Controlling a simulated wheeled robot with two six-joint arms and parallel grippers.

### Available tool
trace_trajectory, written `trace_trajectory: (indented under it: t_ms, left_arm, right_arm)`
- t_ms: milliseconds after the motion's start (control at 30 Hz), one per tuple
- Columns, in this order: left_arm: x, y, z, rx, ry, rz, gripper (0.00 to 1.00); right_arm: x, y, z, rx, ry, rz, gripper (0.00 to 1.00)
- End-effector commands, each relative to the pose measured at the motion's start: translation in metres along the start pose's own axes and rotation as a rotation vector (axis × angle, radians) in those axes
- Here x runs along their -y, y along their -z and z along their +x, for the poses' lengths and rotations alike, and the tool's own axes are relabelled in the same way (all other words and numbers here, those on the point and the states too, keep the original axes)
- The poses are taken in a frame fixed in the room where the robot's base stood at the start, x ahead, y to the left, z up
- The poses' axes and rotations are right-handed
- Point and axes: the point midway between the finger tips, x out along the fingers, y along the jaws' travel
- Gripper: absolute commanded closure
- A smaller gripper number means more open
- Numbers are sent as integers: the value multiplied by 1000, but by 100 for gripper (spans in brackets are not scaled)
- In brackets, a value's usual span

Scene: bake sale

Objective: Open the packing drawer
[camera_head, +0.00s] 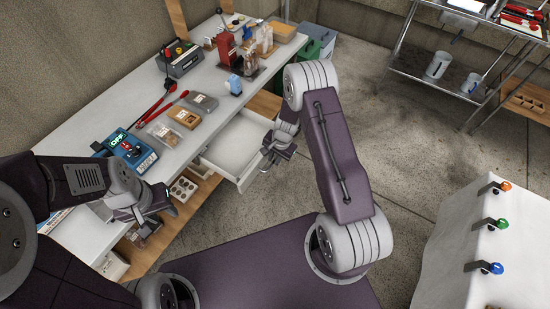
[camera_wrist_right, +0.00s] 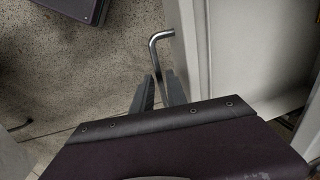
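The packing drawer (camera_head: 235,143) is pulled out from under the white worktable, and its bare inside shows in the head view. My right gripper (camera_head: 270,158) is at the drawer's front. In the right wrist view a bent metal handle (camera_wrist_right: 153,45) stands out from the pale drawer front (camera_wrist_right: 188,50). The fingers of my right gripper (camera_wrist_right: 160,90) lie on either side of the handle bar, close against it. My left gripper (camera_head: 168,205) is over the table's near edge at the lower left, away from the drawer. Its finger gap is not clear.
The worktable (camera_head: 130,95) holds a blue OFF device (camera_head: 127,148), packets (camera_head: 185,117), red-handled tools and a red machine (camera_head: 226,50). A tray with round cups (camera_head: 183,188) sits below, left of the drawer.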

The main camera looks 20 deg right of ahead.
Motion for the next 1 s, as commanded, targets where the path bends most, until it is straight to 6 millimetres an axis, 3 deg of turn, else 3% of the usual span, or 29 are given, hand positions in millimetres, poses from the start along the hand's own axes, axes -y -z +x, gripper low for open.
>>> trace_trajectory:
  t_ms: [167,500,600,1000]
  left_arm:
    - [0,0,-1,0,0,0,64]
    - [0,2,-17,0,0,0,64]
    - [0,2,-19,0,0,0,64]
    - [0,2,-19,0,0,0,64]
  right_arm:
    - [0,0,-3,0,0,0,82]
    - [1,0,-72,-1,2,0,82]
    - [1,1,-85,-2,2,0,82]
    - [0,0,-91,0,0,0,82]
